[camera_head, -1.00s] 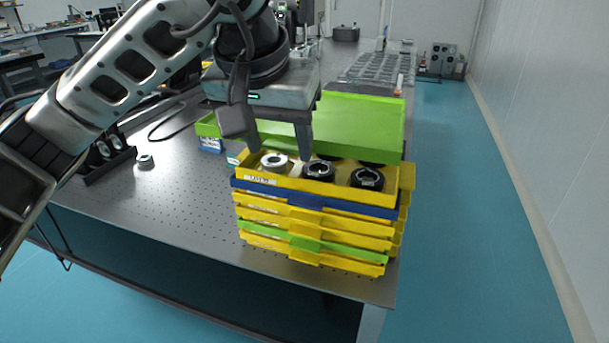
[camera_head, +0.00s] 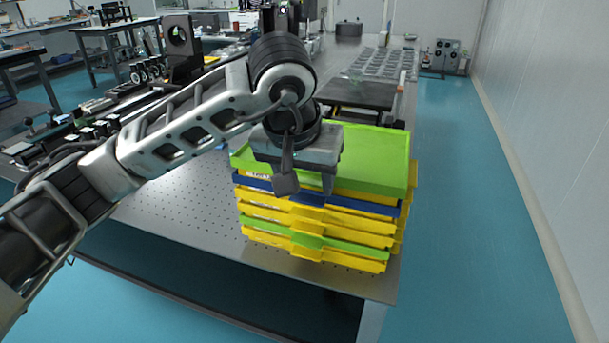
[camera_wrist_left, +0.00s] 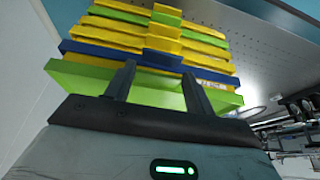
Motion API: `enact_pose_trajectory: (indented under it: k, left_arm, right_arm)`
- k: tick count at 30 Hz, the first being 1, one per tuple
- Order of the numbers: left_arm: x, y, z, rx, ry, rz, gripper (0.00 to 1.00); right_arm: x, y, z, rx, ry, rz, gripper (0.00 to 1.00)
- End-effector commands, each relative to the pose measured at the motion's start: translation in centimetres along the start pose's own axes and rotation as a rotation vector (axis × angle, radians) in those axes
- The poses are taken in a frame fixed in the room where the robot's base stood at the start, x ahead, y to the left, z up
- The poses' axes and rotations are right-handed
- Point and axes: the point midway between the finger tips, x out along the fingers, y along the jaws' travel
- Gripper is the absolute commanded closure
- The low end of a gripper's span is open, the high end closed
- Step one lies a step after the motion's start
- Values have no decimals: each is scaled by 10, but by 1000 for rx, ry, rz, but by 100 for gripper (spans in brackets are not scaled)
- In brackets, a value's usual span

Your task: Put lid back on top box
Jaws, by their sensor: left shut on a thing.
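The green lid (camera_head: 372,152) lies over the top yellow box (camera_head: 372,197) of the stack and covers the parts inside it. A thin strip of the yellow box shows under the lid's front edge. My left gripper (camera_head: 308,186) is shut on the lid's front edge. In the left wrist view my left gripper's fingers (camera_wrist_left: 158,80) reach to the green lid (camera_wrist_left: 150,96). I cannot tell whether the lid is fully seated. My right gripper is not in view.
Under the top box are a blue layer (camera_head: 385,211) and several yellow and green boxes, close to the table's front right corner. The perforated table (camera_head: 185,205) is clear to the left of the stack. A dark flat plate (camera_head: 355,95) lies behind it.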

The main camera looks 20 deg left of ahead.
Motion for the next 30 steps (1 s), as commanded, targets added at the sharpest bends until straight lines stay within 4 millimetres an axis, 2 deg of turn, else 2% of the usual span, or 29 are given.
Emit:
enact_pose_trajectory:
  k: [2,3,4,5,13,17,30]
  left_arm:
    - [3,0,1,-1,2,0,87]
    - [1,0,1,0,0,0,35]
    - [1,0,1,0,0,0,27]
    - [1,0,1,0,0,0,24]
    - [0,0,0,0,0,0,24]
    - [-9,0,-1,0,3,0,24]
    - [-98,-1,-2,-1,6,-1,24]
  right_arm:
    - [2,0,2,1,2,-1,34]
    - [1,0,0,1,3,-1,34]
    - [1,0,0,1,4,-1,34]
    - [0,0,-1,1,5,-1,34]
    - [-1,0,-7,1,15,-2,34]
    - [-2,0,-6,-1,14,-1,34]
    - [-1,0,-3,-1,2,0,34]
